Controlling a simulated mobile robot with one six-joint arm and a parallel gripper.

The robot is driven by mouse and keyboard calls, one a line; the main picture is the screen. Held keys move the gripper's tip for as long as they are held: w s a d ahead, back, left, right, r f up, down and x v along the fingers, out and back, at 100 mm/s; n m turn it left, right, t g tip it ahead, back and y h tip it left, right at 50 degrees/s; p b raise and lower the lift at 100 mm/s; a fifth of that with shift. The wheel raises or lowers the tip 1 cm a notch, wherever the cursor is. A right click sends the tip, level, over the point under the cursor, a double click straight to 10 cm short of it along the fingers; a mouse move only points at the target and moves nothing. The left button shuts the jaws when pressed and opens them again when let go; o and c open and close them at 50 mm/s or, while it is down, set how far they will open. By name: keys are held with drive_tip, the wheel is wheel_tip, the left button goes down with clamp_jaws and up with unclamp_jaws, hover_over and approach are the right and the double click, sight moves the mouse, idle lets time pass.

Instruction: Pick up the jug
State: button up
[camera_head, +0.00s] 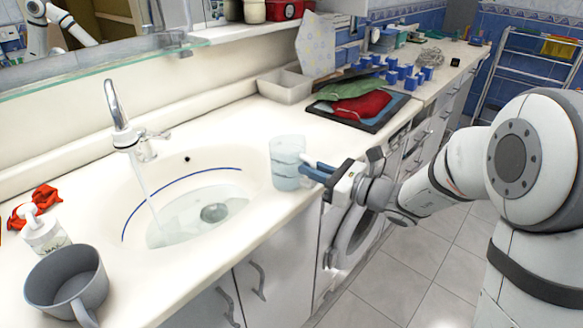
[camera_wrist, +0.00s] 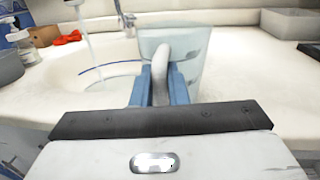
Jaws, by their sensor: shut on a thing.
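A translucent pale-blue jug (camera_head: 287,163) stands upright at the front edge of the white counter, just right of the sink basin. In the wrist view the jug (camera_wrist: 189,48) is straight ahead, with its light grey handle (camera_wrist: 175,64) toward me. My gripper (camera_head: 316,171) comes from the right with its blue fingers at the jug's near side. In the wrist view the gripper (camera_wrist: 161,88) has one blue finger on each side of the handle and is shut on it. I cannot tell whether the jug's base is clear of the counter.
The sink (camera_head: 200,205) with a running tap (camera_head: 125,130) lies left of the jug. A grey mug (camera_head: 68,280) and a soap bottle (camera_head: 44,232) stand at the left. A white bin (camera_head: 285,86) and a dark tray with red and green cloths (camera_head: 360,107) are behind.

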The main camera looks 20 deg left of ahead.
clamp_jaws()
wheel_tip(320, 180, up, 10)
drive_tip(key=shift+r+p, duration=0.1)
drive_tip(key=shift+p, duration=0.6)
